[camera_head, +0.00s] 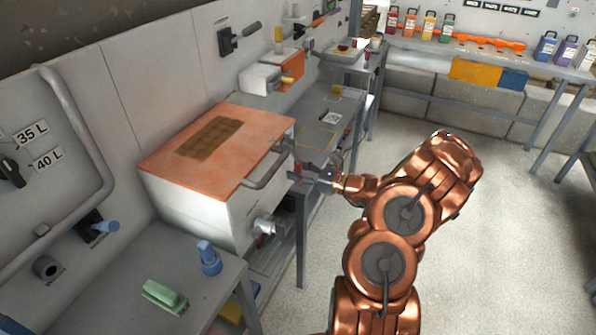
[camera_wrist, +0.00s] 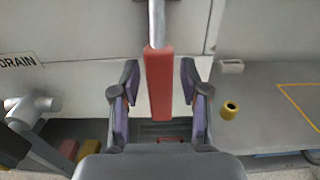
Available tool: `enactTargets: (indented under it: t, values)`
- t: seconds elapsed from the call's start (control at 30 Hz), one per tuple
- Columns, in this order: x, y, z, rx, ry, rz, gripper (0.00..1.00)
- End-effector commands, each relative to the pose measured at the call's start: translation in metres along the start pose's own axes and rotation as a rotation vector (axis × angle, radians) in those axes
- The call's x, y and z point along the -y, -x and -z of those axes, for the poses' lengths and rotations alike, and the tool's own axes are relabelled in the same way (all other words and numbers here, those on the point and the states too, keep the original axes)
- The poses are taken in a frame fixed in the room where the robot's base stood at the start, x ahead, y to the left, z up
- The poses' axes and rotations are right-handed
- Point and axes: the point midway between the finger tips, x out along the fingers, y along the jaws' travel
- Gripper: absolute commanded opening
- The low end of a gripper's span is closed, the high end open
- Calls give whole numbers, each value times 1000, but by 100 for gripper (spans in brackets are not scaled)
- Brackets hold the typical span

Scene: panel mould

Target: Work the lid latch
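The panel mould is a white box (camera_head: 205,215) with an orange lid (camera_head: 240,135), which lies down on it, and a grey bar handle (camera_head: 265,170) at its front edge. In the wrist view a lever with a red grip (camera_wrist: 159,80) on a metal shaft (camera_wrist: 157,25) runs down from the top; I take it for the lid latch. My gripper (camera_wrist: 160,103) is open, with one finger on each side of the red grip and a gap on both sides. In the head view my gripper (camera_head: 325,179) is at the box's right front; the red grip is not clear there.
A grey valve (camera_wrist: 32,108) sits at left under the DRAIN label (camera_wrist: 17,62). A yellow cup (camera_wrist: 230,110) stands on the grey bench (camera_wrist: 270,95) to the right. A blue-topped fitting (camera_head: 209,257) and a green block (camera_head: 164,296) are on the near bench. The floor at right is clear.

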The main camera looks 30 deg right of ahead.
Motion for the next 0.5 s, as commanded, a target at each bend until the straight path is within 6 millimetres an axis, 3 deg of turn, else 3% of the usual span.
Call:
enactTargets:
  t: [0.07, 0.37, 0.5]
  values:
    - [0, 0, 0, 0, 0, 0, 33]
    - [0, 0, 0, 0, 0, 0, 2]
    - [0, 0, 0, 0, 0, 0, 0]
